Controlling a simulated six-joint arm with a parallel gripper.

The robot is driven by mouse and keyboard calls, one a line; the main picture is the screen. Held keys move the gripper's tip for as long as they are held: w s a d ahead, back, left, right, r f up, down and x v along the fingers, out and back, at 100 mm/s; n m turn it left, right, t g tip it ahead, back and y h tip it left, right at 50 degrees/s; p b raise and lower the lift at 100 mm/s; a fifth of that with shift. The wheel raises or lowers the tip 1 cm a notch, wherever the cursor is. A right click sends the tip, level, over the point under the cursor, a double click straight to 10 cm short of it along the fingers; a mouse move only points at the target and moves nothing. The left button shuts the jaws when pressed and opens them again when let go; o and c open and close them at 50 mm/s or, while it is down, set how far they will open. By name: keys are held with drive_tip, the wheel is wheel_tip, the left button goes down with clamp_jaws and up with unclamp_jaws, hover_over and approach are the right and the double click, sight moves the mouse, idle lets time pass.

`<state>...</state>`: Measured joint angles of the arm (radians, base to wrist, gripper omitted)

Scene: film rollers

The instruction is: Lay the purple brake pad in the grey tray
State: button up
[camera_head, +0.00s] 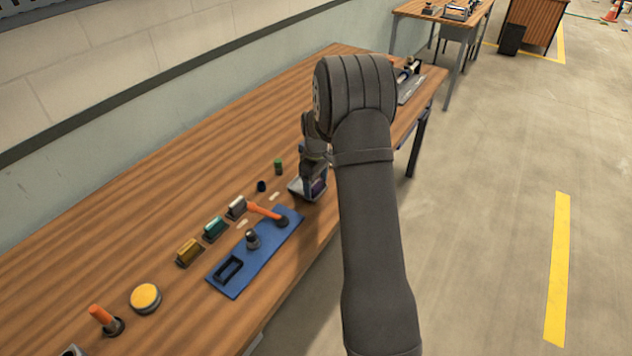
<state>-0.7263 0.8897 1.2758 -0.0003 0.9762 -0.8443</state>
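The small grey tray (297,190) stands on the wooden bench near its front edge, partly hidden by my arm. A purple piece (318,187), which looks like the brake pad, shows at the tray's right side, just below my gripper (315,177). My gripper points down over the tray. Its fingers are small and dark here, so I cannot tell whether they are open or shut, or whether the purple piece is held or lies in the tray.
A green cylinder (278,166) stands behind the tray. The bench's back is clear.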

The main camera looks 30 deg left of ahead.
sight(316, 182)
wheel_tip(316, 182, up, 12)
drive_tip(key=shift+r, duration=0.2)
idle(0.4)
drive_tip(key=shift+f, duration=0.15)
wheel_tip(316, 182, down, 12)
drive_tip(key=shift+r, duration=1.8)
